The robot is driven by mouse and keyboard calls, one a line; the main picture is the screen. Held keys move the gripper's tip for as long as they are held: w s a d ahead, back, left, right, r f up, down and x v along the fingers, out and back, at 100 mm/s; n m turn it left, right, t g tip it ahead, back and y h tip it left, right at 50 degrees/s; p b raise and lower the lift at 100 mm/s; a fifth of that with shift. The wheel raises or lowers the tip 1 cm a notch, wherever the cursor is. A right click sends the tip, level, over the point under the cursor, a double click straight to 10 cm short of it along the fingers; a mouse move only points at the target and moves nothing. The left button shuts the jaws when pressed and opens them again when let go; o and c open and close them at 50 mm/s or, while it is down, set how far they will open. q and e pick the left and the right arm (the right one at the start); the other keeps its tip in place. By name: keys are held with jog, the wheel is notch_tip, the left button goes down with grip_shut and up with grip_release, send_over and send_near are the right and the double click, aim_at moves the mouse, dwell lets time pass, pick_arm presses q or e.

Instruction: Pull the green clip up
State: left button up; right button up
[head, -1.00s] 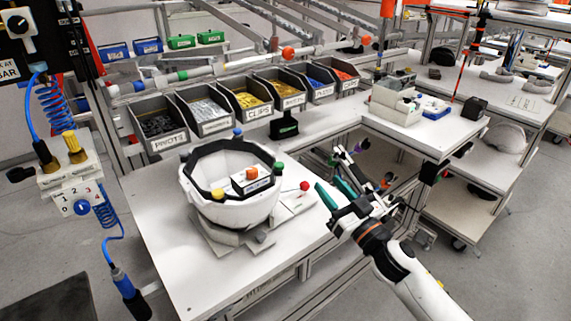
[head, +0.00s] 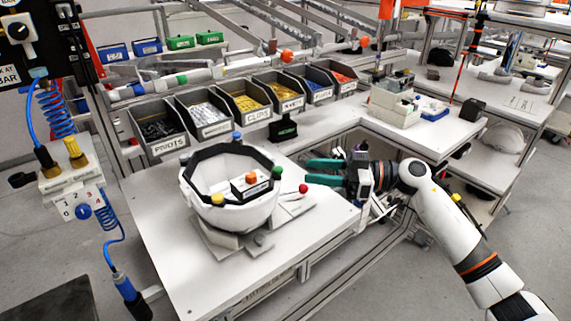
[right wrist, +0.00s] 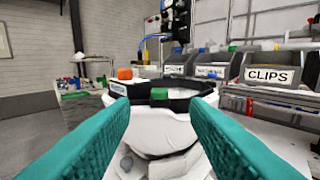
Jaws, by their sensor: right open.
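The green clip (head: 278,170) sits on the right rim of the white helmet shell (head: 215,208), which rests upside down on a grey stand on the table. In the right wrist view the green clip (right wrist: 159,94) is on the near rim, centred between my fingers. My right gripper (head: 308,171) is open and empty, with its teal fingers pointing left, a short way right of the clip. In the right wrist view its fingers (right wrist: 160,125) spread to both sides of the shell. My left gripper is not in view.
Blue (head: 237,136) and yellow (head: 217,198) clips also sit on the rim. Labelled bins (head: 248,101) line the back; the front table (head: 190,285) is clear.

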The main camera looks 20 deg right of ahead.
aim_at(278, 170)
jog(key=p+x, duration=0.1)
jog(key=x, duration=0.6)
jog(key=shift+w+a, duration=0.1)
jog(key=shift+p, duration=0.3)
grip_shut()
